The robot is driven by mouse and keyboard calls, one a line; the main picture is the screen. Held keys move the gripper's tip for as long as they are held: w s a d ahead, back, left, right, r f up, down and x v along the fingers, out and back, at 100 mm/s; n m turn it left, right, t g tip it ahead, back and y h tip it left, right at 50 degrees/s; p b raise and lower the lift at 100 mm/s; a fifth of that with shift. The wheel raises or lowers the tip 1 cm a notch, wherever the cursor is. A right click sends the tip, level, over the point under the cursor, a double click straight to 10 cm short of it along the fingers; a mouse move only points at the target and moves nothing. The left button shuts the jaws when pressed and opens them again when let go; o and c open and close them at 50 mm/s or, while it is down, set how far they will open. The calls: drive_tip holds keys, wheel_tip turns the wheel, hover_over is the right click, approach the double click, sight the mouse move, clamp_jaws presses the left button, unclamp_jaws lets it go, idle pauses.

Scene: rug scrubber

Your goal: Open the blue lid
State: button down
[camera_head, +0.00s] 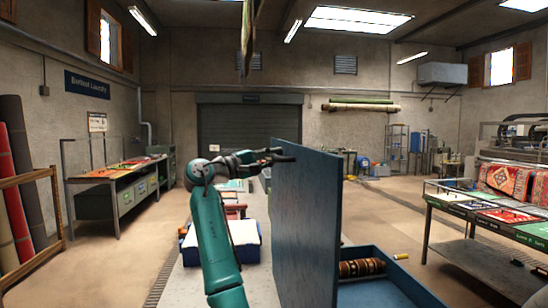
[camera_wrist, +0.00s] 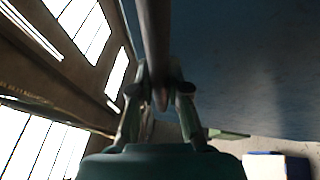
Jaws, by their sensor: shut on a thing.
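The blue lid (camera_head: 312,220) stands upright near the middle of the head view, swung up along the left side of an open blue box (camera_head: 392,290). In the wrist view the lid (camera_wrist: 245,60) fills the upper right. My gripper (camera_head: 280,155) is at the lid's upper left edge. In the wrist view my gripper (camera_wrist: 163,92) is closed around a dark bar (camera_wrist: 153,40) beside the lid's face. The bar looks like the lid's handle, but its attachment is hidden.
A rolled patterned rug (camera_head: 362,268) lies in the box. A blue-and-white tray (camera_head: 243,240) sits on the bench left of the lid. A green-edged table (camera_head: 495,228) with rugs stands at right. Open floor (camera_head: 395,205) lies between.

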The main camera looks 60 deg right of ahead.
sight(274, 158)
drive_tip(key=s+d+m+t+y, duration=0.1)
drive_tip(key=s+d+y, duration=0.1)
drive_tip(key=s+d, duration=0.4)
drive_tip(key=shift+s+d, duration=0.25)
drive_tip(key=shift+s, duration=0.55)
drive_tip(key=shift+f, duration=0.1)
drive_tip(key=c, duration=1.1)
unclamp_jaws()
drive_tip(key=shift+c, duration=0.2)
drive_tip(key=shift+a, duration=0.1)
drive_tip(key=v, duration=1.1)
drive_tip(key=shift+w+a+f, duration=0.1)
drive_tip(key=shift+w+a, duration=0.15)
drive_tip(key=shift+a, duration=0.1)
